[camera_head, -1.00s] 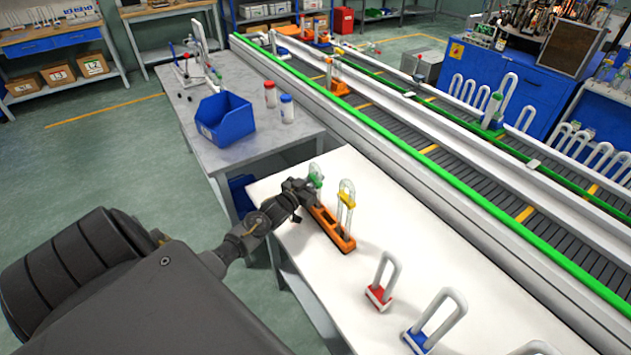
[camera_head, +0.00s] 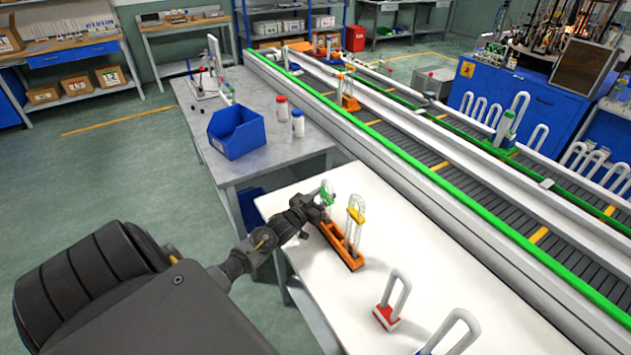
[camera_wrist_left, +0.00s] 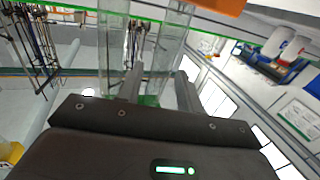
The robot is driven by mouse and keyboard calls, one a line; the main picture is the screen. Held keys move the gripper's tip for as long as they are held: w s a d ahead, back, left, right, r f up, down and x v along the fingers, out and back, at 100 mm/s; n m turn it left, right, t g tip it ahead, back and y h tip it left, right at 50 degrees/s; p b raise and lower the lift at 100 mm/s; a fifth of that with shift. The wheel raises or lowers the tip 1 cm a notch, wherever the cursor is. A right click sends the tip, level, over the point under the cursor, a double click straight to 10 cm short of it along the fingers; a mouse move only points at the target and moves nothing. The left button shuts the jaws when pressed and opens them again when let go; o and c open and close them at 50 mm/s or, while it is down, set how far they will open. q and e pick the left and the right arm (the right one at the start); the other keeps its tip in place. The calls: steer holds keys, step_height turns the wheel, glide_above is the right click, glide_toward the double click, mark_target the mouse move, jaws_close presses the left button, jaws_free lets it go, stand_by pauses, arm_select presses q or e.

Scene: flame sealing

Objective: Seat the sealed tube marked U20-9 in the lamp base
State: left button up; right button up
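A clear U-shaped tube with a green collar (camera_head: 327,197) stands upright at the far end of an orange rack (camera_head: 343,248) on the white table (camera_head: 312,285). A similar tube with a yellow collar (camera_head: 355,215) stands at the near end. No U20-9 mark is legible. My left gripper (camera_head: 318,207) is at the green-collared tube. In the left wrist view, its fingers (camera_wrist_left: 160,90) are apart with green collar between them; whether they press on it is unclear. White U-tubes stand in a red base (camera_head: 386,316) and, at the bottom edge, another base barely in view. My right gripper is not in view.
A grey table at the back left holds a blue bin (camera_head: 237,133), a red-capped bottle (camera_head: 282,108) and a blue-capped bottle (camera_head: 298,124). A conveyor with a green rail (camera_head: 440,185) runs along the right.

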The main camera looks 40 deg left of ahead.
arm_select(q)
steer(key=s+b, duration=0.2)
steer(key=s, duration=0.8)
steer(key=shift+s+f+b, duration=0.2)
steer(key=shift+s+b, duration=0.05)
steer(key=shift+b, duration=0.15)
steer(key=shift+d, duration=0.15)
